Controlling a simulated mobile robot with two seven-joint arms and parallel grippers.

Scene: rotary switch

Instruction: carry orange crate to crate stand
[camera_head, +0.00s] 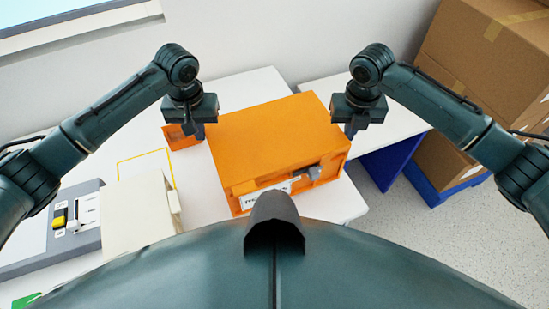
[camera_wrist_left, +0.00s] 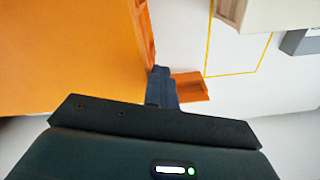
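The orange crate (camera_head: 265,130) is in the middle of the head view, over the white table, with a label and a grey part on its near side. I cannot tell whether it rests on the table or is slightly raised. My left gripper (camera_head: 197,130) is at its left side. In the left wrist view its fingers (camera_wrist_left: 162,88) look closed together beside the crate's wall (camera_wrist_left: 75,60), with no visible gap. My right gripper (camera_head: 350,130) is at the crate's right side; its finger gap is hidden. I cannot make out which surface is the crate stand.
A small orange tray (camera_head: 180,137) lies just left of the crate. A yellow outline (camera_head: 145,155), a beige box (camera_head: 140,212) and a grey switch panel (camera_head: 62,235) are further left. Cardboard boxes (camera_head: 480,60) stand on a blue pallet (camera_head: 440,190) at right. Grey floor is open at lower right.

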